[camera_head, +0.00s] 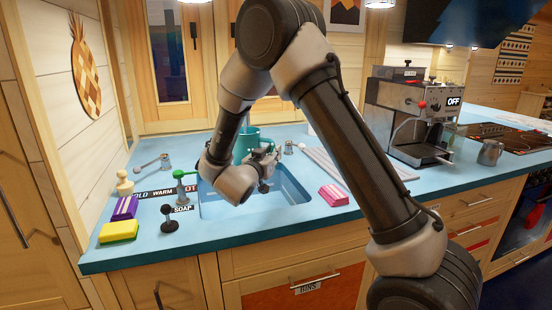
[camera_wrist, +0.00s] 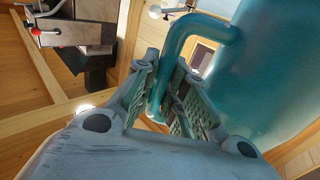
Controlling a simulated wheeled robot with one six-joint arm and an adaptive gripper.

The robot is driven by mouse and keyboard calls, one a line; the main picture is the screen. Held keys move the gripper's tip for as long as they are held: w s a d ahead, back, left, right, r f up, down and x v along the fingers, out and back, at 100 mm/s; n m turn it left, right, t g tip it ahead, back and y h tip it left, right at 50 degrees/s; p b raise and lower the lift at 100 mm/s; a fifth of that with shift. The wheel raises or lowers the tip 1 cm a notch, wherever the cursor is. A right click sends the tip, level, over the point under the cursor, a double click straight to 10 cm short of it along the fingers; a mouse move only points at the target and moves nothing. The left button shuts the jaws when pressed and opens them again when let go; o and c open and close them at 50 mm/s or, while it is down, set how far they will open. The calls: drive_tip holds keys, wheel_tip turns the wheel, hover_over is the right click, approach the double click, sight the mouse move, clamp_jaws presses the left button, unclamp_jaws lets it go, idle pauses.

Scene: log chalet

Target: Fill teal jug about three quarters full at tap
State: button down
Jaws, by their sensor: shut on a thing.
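The teal jug (camera_head: 247,136) is above the back of the sink, partly hidden by my arm and gripper. My gripper (camera_head: 266,160) is shut on its handle. In the wrist view the teal handle (camera_wrist: 178,58) passes between my gripper's fingers (camera_wrist: 173,92), and the jug's body (camera_wrist: 278,65) fills the right side. The jug's inside and any water in it are hidden. A chrome fitting (camera_head: 289,147) stands behind the sink, just right of my gripper. A chrome lever (camera_head: 152,163) is left of the sink, by a COLD, WARM, HOT strip (camera_head: 160,193).
The blue sink (camera_head: 285,188) lies below my gripper. A green-topped fitting (camera_head: 181,186), a black knob-topped piece (camera_head: 168,222), a yellow sponge (camera_head: 119,230) and a purple block (camera_head: 124,208) stand left of it. A pink block (camera_head: 333,195) and coffee machine (camera_head: 412,115) are right.

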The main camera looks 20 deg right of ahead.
drive_tip(key=shift+w, duration=1.3)
drive_tip(key=shift+r, duration=0.1)
idle(6.6)
